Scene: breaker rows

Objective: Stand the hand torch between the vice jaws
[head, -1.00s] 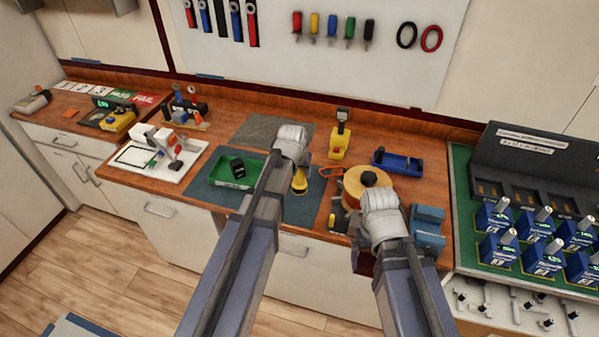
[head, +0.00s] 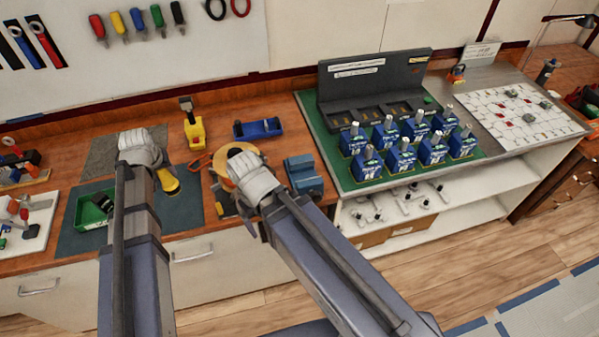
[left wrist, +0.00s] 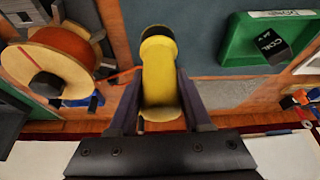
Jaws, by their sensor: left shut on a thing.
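The hand torch (left wrist: 158,75) is yellow with a dark end, and my left gripper (left wrist: 158,90) is shut on it in the left wrist view. In the head view the torch (head: 168,182) shows beside my left gripper (head: 160,172), over the right part of the blue-grey mat. The blue block-like body (head: 303,175) on the bench to the right looks like the vice; its jaws are not clear from here. My right gripper (head: 250,192) is by the wire spool, in front of the vice's left side, and its fingers are mostly hidden.
The orange wire spool (head: 238,155) stands between the torch and the vice. A green tray (left wrist: 245,45) holds a black box. A yellow stand (head: 193,130) and a blue holder (head: 258,128) are behind. Blue breakers (head: 398,158) stand on the green mat at right.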

